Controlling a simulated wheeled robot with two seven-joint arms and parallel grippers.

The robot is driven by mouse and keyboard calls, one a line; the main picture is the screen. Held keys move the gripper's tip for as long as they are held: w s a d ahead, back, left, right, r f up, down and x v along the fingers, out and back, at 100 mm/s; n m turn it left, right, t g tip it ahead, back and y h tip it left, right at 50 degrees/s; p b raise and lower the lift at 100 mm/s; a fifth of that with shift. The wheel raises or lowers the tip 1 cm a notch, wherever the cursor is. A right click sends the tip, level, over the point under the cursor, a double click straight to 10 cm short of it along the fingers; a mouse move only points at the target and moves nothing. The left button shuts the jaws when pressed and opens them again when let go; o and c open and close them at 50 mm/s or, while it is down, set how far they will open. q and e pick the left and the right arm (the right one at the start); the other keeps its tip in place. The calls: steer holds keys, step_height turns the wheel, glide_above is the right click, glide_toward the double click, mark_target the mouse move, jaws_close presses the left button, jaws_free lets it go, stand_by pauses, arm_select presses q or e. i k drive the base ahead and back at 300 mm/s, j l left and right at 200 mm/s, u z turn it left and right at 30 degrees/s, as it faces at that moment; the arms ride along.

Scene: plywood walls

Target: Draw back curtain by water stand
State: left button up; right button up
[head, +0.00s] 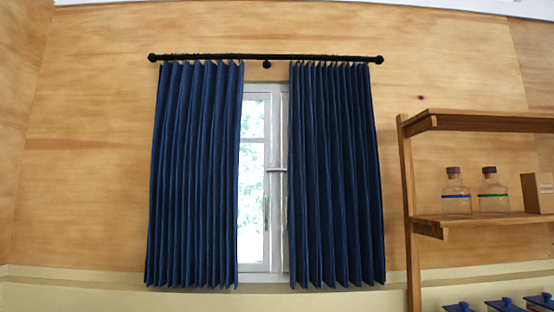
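Two dark blue pleated curtains hang from a black rod in the head view. The left curtain (193,175) covers the left part of the window, and the right curtain (336,175) covers the right part. A gap between them shows the white-framed window (251,180) with green foliage outside. The black rod (220,56) runs along the top with round ends and a middle bracket. No water stand can be made out for certain. Neither of my grippers is in view.
A wooden shelf unit (407,200) stands at the right, near the right curtain. It holds two glass bottles (457,192) with coloured bands and a small brown box (538,192). Blue-lidded containers (505,304) show below. Plywood wall left of the curtains is bare.

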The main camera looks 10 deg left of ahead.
mark_target(237, 74)
steer(key=j+z, duration=0.2)
steer(key=j, duration=0.7)
steer(key=l+u, duration=0.35)
steer(key=l, duration=0.15)
steer(key=l+u, duration=0.35)
steer(key=l, duration=0.2)
steer(key=l+u, duration=0.3)
steer(key=l, duration=0.25)
